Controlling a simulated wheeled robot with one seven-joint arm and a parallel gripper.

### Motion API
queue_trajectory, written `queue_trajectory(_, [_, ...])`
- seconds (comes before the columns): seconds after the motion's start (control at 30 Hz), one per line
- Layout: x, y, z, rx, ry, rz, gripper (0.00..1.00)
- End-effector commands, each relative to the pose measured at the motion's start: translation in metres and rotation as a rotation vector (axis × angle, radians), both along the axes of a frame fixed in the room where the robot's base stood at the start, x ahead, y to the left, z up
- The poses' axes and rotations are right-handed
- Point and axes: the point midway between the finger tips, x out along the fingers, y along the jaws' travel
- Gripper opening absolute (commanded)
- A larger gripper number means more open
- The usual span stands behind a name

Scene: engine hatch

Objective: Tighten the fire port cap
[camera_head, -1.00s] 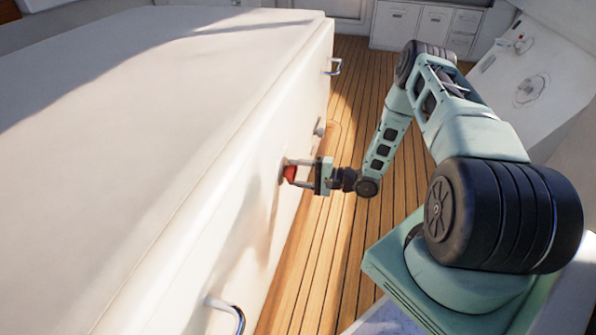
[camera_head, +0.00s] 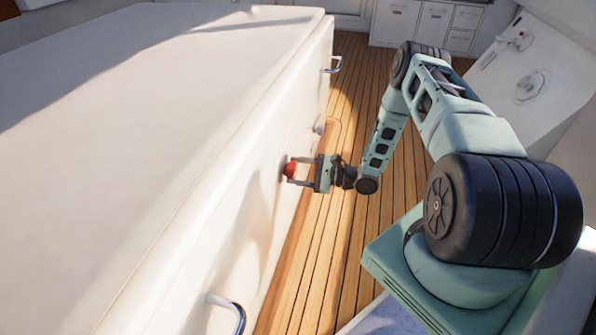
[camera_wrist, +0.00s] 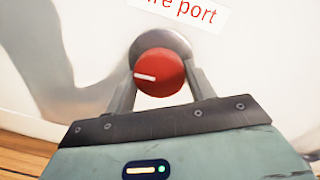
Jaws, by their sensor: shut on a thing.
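The red fire port cap (camera_wrist: 160,72) sits in its round grey port on the white wall of the engine hatch (camera_head: 150,150). A white mark on the cap's face points left in the wrist view, and a label with red letters, partly cut off and ending in "port" (camera_wrist: 190,10), is above it. In the head view the red cap (camera_head: 290,170) shows on the hatch's side wall. My gripper (camera_head: 293,170) reaches it from the right, and its two fingers are shut on the cap, one on each side. The wrist view shows the gripper (camera_wrist: 160,85) around the cap too.
A chrome handle (camera_head: 232,310) stands out from the hatch wall at the near end, another (camera_head: 333,65) at the far end. A small round fitting (camera_head: 319,126) is beyond the cap. Wooden deck (camera_head: 345,225) lies open between the hatch and my base.

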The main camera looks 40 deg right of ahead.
Motion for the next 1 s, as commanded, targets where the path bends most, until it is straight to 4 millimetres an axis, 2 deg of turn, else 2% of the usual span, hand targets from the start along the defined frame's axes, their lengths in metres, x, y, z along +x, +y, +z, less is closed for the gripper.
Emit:
queue_trajectory(0.63, [-0.0027,-0.0003,-0.003,0.037,0.039,0.001,0.31])
queue_trajectory(0.67, [-0.0027,-0.0003,-0.003,0.037,0.039,0.001,0.62])
queue_trajectory(0.7, [-0.0025,-0.0004,-0.0028,0.038,0.039,0.001,0.73])
queue_trajectory(1.0, [-0.0014,-0.0005,-0.001,0.038,0.033,0.0,0.75])
